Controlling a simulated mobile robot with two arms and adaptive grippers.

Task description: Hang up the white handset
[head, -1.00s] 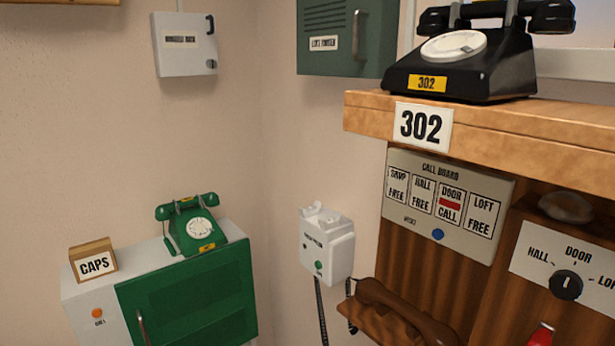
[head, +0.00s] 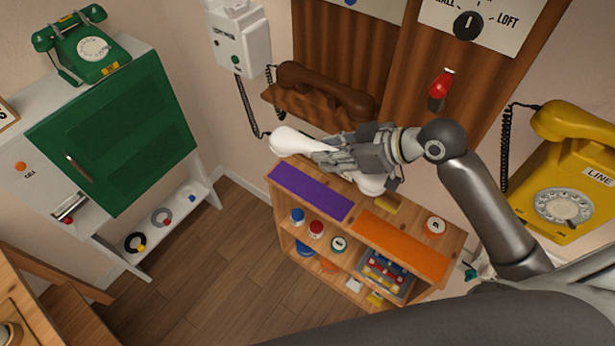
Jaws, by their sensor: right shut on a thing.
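The white handset (head: 288,142) is held in my right gripper (head: 335,158), above the low wooden shelf unit. One end sticks out left of the fingers and the other shows below them on the right; the fingers cover its middle. The white wall phone (head: 240,42) is on the wall up and left of the handset, apart from it. Its dark coiled cord hangs down toward the handset's left end. The phone's top is close to the picture's upper edge. My left gripper is not in view.
A brown handset (head: 325,92) rests on a wooden wall ledge just above my right gripper. A yellow phone (head: 568,175) is at the right. A green phone (head: 85,47) stands on the cabinet at left. The shelf unit (head: 452,262) bears purple and orange mats. Floor at left centre is bare.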

